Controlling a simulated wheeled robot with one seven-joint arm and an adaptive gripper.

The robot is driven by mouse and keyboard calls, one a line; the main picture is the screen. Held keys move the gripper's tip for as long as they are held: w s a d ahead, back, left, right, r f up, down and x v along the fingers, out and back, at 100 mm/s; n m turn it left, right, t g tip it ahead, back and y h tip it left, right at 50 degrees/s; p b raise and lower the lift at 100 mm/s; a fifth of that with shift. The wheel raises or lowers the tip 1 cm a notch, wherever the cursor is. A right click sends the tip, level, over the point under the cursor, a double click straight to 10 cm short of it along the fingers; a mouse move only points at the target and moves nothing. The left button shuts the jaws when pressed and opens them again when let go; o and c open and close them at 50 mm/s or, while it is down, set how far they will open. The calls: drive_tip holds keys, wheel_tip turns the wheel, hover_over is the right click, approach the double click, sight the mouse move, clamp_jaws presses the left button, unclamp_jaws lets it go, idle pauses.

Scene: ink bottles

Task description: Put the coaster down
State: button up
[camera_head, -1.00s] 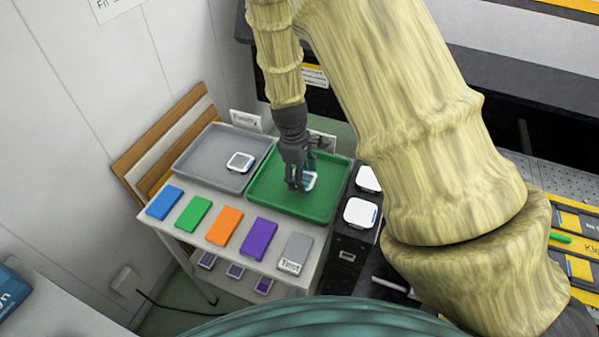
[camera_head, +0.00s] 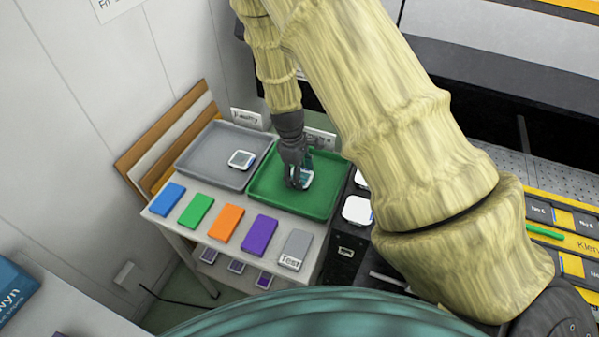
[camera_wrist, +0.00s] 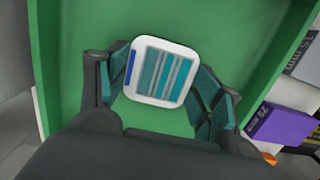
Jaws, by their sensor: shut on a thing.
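The coaster is white and square with rounded corners, a teal striped face and a blue mark at one edge; it shows in the wrist view (camera_wrist: 161,72). In the head view the coaster (camera_head: 305,178) is partly hidden by my gripper (camera_head: 298,182). My gripper, also in the wrist view (camera_wrist: 168,85), is shut on the coaster, with a finger on either side. They are over the green tray (camera_head: 322,206), low inside its rim. I cannot tell whether the coaster touches the tray floor.
A grey tray (camera_head: 205,173) to the left holds another white coaster-like piece (camera_head: 241,160). Blue, green, orange, purple and grey blocks line the table's front edge. White square pieces (camera_head: 357,210) lie on a dark unit at right. The rest of the green tray is clear.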

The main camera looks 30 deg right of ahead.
drive_tip(key=shift+f, duration=0.15)
drive_tip(key=o, duration=1.1)
drive_tip(key=shift+w+a+r+b, duration=0.2)
drive_tip(key=shift+r+b, duration=0.35)
drive_tip(key=shift+r, duration=1.5)
drive_tip(key=shift+w+a+r+b, duration=0.25)
drive_tip(key=shift+r+b, duration=0.25)
drive_tip(key=shift+r, duration=1.5)
drive_tip(key=shift+w+a+r+b, duration=0.2)
drive_tip(key=shift+r+b, duration=0.35)
drive_tip(key=shift+r, duration=1.5)
